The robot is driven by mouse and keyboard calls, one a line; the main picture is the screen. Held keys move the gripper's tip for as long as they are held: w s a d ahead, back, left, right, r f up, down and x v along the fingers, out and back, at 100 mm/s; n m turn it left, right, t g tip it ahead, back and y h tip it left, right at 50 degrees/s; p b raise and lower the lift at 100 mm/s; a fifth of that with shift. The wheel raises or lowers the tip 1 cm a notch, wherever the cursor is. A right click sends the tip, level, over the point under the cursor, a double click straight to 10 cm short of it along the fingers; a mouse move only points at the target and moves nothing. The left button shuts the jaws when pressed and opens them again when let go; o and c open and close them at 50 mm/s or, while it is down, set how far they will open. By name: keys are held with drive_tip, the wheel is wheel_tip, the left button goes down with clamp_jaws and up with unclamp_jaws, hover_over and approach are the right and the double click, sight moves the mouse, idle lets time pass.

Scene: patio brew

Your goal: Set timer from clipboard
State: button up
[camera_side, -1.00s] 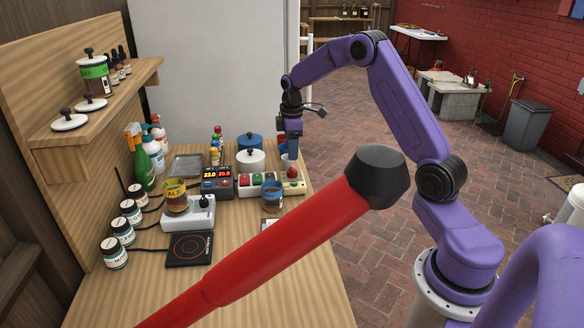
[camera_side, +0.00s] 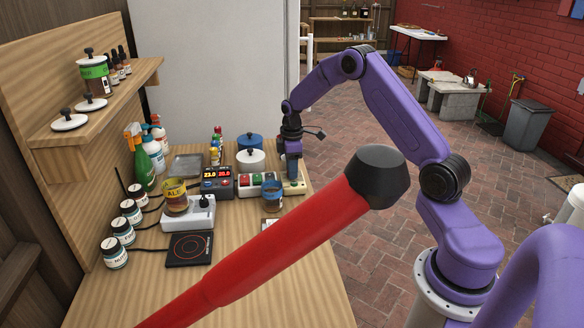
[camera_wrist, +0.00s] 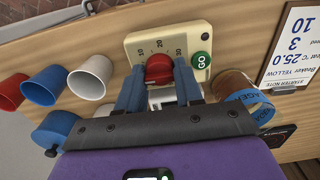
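The cream timer box (camera_wrist: 135,48) carries a red knob (camera_wrist: 159,70), marks 10, 20 and 30, and a green GO button (camera_wrist: 201,60). My gripper (camera_wrist: 158,74) has one finger on each side of the knob; whether they press on it I cannot tell. In the side view my gripper (camera_side: 293,180) is down at the timer (camera_side: 299,189) and hides its knob. The clipboard (camera_wrist: 296,55) is partly cut off in the wrist view; it reads "STARTER NOTE", "Beaker YELLOW", 25.0, 3 and 10. In the side view a pale corner (camera_side: 268,223) of it shows behind the red bar.
A red bar with a black end (camera_side: 290,245) crosses the side view's foreground. A blue-banded jar (camera_side: 272,192) stands near the timer. A switch box (camera_side: 258,184) and display unit (camera_side: 217,182) stand left of the timer.

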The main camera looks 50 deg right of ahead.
drive_tip(key=shift+m, duration=0.3)
drive_tip(key=m, duration=0.9)
drive_tip(key=shift+m, duration=0.3)
idle(0.4)
drive_tip(key=o, duration=0.8)
drive_tip(key=shift+c, duration=0.2)
drive_tip(key=shift+r, duration=0.1)
wheel_tip(320, 180, up, 17)
drive_tip(key=shift+r, duration=0.15)
